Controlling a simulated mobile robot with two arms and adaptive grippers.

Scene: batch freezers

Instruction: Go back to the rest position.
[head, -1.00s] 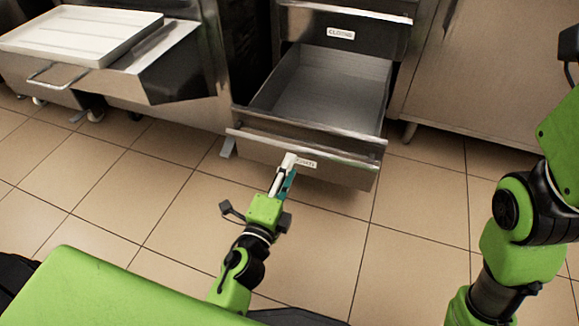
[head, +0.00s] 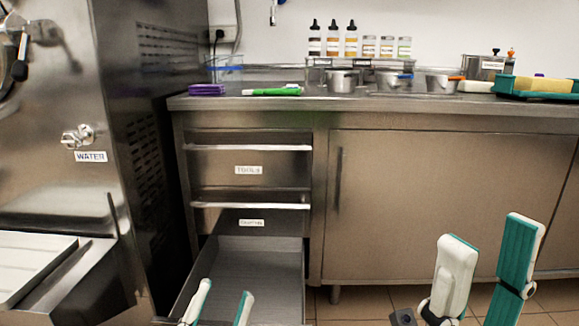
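My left gripper (head: 221,304) is at the bottom edge of the head view, in front of the pulled-out bottom drawer (head: 270,250). Its two white and teal fingers are apart, with nothing between them. My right gripper (head: 486,268) is at the lower right, in front of the cabinet door (head: 440,200). Its fingers are also apart and empty. The visible part of the drawer's inside is bare grey metal. The drawer's front is out of view below.
Two shut drawers (head: 248,170) are above the open one. The steel counter (head: 330,103) holds purple cloths (head: 207,90), green-handled tools (head: 272,91), bottles (head: 332,40), pots (head: 342,81) and a green tray (head: 535,87). A machine (head: 60,130) labelled WATER stands at left.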

